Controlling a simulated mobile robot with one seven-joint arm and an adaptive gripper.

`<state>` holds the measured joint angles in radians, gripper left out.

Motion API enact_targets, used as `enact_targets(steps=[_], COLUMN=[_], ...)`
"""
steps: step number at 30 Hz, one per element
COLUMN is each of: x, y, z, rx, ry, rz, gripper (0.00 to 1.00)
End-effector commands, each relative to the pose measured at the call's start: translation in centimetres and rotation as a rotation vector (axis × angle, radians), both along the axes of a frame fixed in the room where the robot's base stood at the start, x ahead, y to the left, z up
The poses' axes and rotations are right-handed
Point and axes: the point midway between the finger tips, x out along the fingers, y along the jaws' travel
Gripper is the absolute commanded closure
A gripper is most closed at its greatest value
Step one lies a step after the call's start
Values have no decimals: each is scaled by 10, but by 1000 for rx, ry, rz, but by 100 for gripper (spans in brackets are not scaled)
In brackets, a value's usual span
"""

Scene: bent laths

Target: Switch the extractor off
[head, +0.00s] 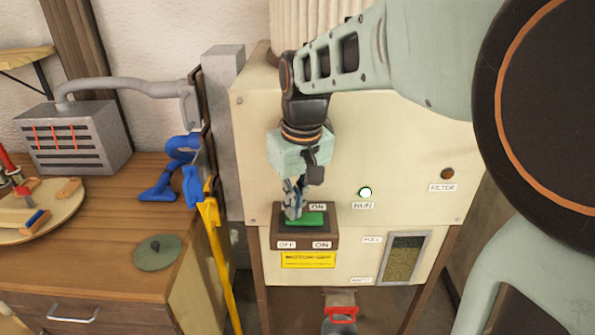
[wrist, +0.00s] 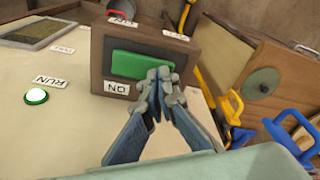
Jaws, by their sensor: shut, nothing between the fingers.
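The extractor (head: 350,150) is a cream cabinet. Its dark switch box (head: 330,238) carries a green rocker (head: 314,219), with OFF and ON labels below it and another ON label at its upper right. The rocker (wrist: 138,65) also shows in the wrist view. The RUN lamp (head: 365,192) glows white-green. My gripper (head: 293,216) is shut and empty, its tips in front of the rocker's left part. In the wrist view my gripper (wrist: 160,80) covers the rocker's right end and what lies behind it. I cannot tell whether the tips touch the rocker.
A FILTER lamp (head: 447,173) looks unlit. A yellow MOTOR OFF label (head: 308,260) sits below the switch, beside a small window (head: 404,258). To the left, a wooden bench (head: 110,250) holds a grey vented box (head: 72,138), blue clamps (head: 178,180) and a green disc (head: 157,253).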

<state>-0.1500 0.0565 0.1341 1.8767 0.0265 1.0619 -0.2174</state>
Motion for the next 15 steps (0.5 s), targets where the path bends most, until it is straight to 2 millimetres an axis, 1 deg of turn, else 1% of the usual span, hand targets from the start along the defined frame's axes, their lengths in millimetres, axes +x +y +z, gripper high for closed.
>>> enact_targets(steps=[3, 8, 15], x=[0, 0, 0], y=[0, 0, 0], z=[-3, 0, 19], rx=[0, 0, 0], ry=[1, 1, 0], rz=[0, 0, 0], gripper=[100, 100, 100])
